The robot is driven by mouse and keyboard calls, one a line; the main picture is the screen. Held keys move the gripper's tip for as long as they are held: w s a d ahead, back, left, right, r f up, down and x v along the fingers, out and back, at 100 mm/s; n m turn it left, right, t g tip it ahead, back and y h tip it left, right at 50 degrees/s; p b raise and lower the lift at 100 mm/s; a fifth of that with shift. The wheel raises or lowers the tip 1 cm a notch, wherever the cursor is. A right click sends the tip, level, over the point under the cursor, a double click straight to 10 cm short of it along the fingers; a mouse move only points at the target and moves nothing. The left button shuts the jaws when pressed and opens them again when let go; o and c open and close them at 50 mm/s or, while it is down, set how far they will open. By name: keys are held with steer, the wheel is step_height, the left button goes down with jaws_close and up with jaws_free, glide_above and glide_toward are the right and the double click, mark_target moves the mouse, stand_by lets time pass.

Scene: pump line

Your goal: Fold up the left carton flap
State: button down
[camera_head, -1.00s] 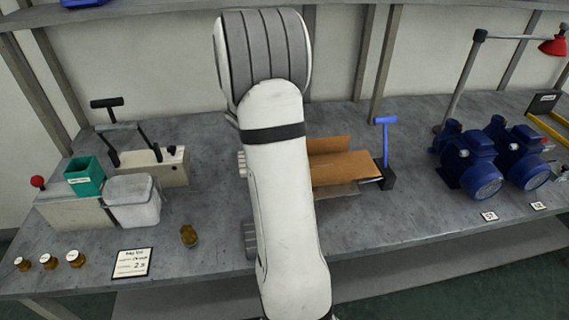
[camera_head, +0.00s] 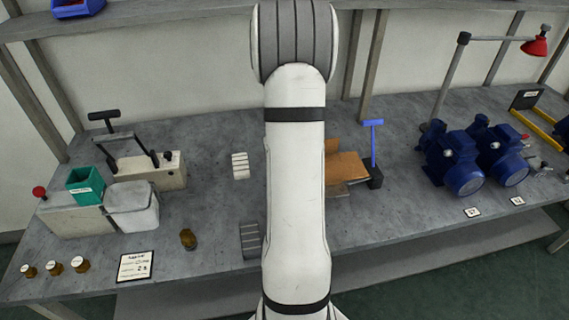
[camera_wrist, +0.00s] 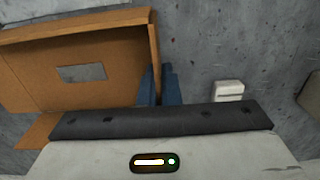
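The open brown carton (camera_head: 348,167) lies on the bench, its left part hidden behind my arm in the head view. In the wrist view it fills the upper left (camera_wrist: 30,75), with a grey patch on its inner face. A narrow upright flap or wall (camera_wrist: 153,35) stands along its right edge there. A lower flap (camera_wrist: 36,130) spreads outward, partly hidden by my gripper body. My gripper (camera_wrist: 160,68) has its two blue fingers close together, with only a thin gap, at the near end of that upright edge. I cannot tell whether they touch it. The head view hides the fingers.
A blue T-handled post (camera_head: 373,140) stands right of the carton, with blue pumps (camera_head: 460,165) farther right. A white block (camera_head: 240,166) and a grey ribbed block (camera_head: 250,240) lie left of my arm. A sealer-like device (camera_head: 150,170) and green bin (camera_head: 86,185) stand farther left.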

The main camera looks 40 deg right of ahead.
steer(key=shift+d+r, duration=0.1)
steer(key=shift+r, duration=0.05)
steer(key=c, duration=1.6)
jaws_free()
steer(key=shift+c, duration=0.2)
step_height(320, 180, up, 7)
steer(key=shift+r+b, duration=0.1)
steer(key=shift+b, duration=0.3)
steer(key=shift+s+r, duration=0.1)
steer(key=shift+r, duration=0.15)
